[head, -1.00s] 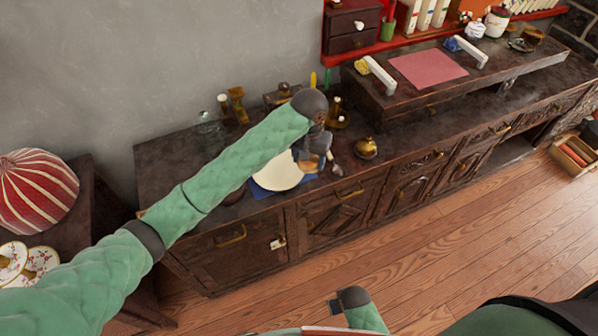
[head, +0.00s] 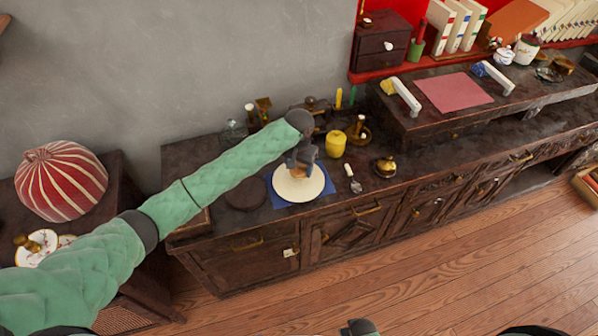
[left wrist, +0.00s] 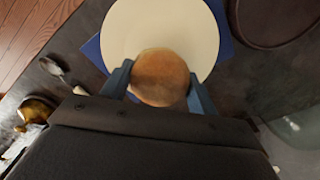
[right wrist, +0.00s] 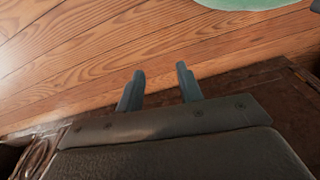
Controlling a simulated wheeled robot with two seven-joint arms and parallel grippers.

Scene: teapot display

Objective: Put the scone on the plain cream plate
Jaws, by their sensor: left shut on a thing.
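The plain cream plate (head: 298,190) lies on a blue mat (head: 283,199) near the front edge of the dark cabinet top. My left gripper (head: 299,165) is over the back part of the plate. In the left wrist view, its two fingers are shut on the round brown scone (left wrist: 160,77), with the cream plate (left wrist: 150,22) below. I cannot tell how far the scone is above the plate. My right gripper (right wrist: 160,72) is open and empty in the right wrist view, with the wooden floor beyond it.
A spoon (head: 353,181) and a small brass pot (head: 385,167) lie right of the plate. A yellow jar (head: 335,144) and a candle holder (head: 359,132) stand behind. A dark round board (head: 245,196) is left. A raised shelf with a pink mat (head: 453,93) stands at right.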

